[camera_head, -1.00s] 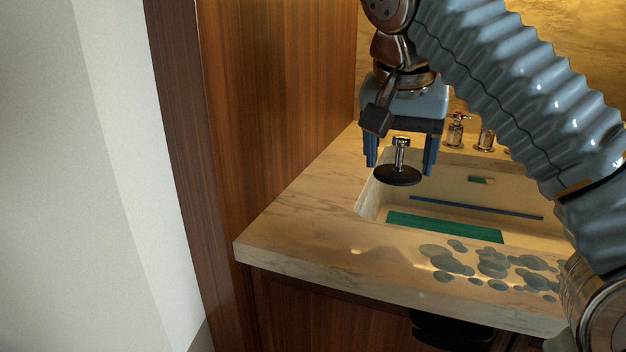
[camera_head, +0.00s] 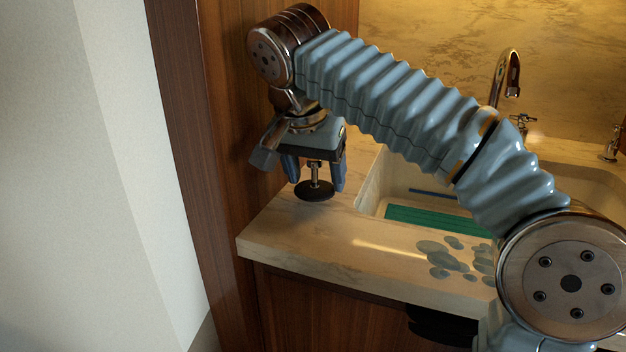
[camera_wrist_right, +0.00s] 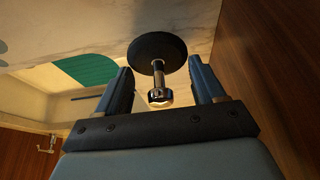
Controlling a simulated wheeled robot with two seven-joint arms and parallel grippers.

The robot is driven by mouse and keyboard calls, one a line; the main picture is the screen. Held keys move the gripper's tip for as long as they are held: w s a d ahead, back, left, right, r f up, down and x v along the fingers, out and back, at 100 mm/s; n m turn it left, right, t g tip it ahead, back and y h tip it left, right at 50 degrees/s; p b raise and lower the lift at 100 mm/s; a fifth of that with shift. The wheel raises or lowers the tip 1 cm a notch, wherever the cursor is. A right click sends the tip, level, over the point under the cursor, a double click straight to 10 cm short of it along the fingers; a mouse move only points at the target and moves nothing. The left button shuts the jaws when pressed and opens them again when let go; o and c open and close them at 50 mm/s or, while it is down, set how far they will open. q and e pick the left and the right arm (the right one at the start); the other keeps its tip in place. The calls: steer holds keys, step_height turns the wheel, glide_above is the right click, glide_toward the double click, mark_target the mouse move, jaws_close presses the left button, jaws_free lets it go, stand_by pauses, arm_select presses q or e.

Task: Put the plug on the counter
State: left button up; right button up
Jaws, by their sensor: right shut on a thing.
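The plug (camera_head: 315,191) has a black round disc and a shiny metal stem with a knob. My right gripper (camera_head: 316,182) points down and is shut on the plug, with the disc below the fingertips. The plug is over the left part of the marble counter (camera_head: 300,230), left of the sink. I cannot tell whether the disc touches the counter. In the right wrist view the plug (camera_wrist_right: 157,48) shows between the two fingers (camera_wrist_right: 160,72), its disc against the counter behind. My left gripper is not in view.
The sink (camera_head: 408,180) lies right of the gripper, with a green strip (camera_head: 430,218) inside. Grey-green patches (camera_head: 440,256) lie on the counter's front. A faucet (camera_head: 511,75) stands behind. A wood panel (camera_head: 228,150) bounds the left. The counter's front left corner is clear.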

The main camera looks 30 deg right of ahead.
steer(key=shift+w+a+f, duration=0.15)
steer(key=shift+f, duration=0.7)
steer(key=shift+f, duration=0.2)
steer(key=o, duration=1.1)
steer(key=shift+r, duration=0.1)
